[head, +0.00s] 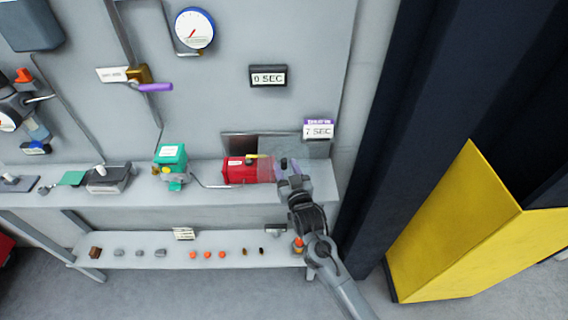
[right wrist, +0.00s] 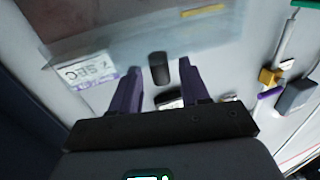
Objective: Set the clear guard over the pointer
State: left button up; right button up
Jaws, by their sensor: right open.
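The red actuator box (head: 236,169) stands on the bench, with a yellow pointer (head: 256,156) on its top. The clear guard (head: 305,148) is a see-through pane at the right end of the box; its exact edges are hard to tell. In the right wrist view the clear guard (right wrist: 115,45) spreads ahead of the fingers, and a dark knob (right wrist: 159,67) shows between the two purple fingertips, with gaps on both sides. My right gripper (head: 286,174) is open beside that knob (head: 284,162); it also shows in the right wrist view (right wrist: 158,78). My left gripper is out of view.
A green valve unit (head: 171,160) stands left of the red box. A "7 SEC" sign (head: 318,131) is on the panel behind. A lower shelf (head: 130,259) holds several small parts. A dark column and a yellow block (head: 460,230) stand at right.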

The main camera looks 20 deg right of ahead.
aim_at(283, 154)
jog(key=shift+w, duration=1.25)
grip_shut()
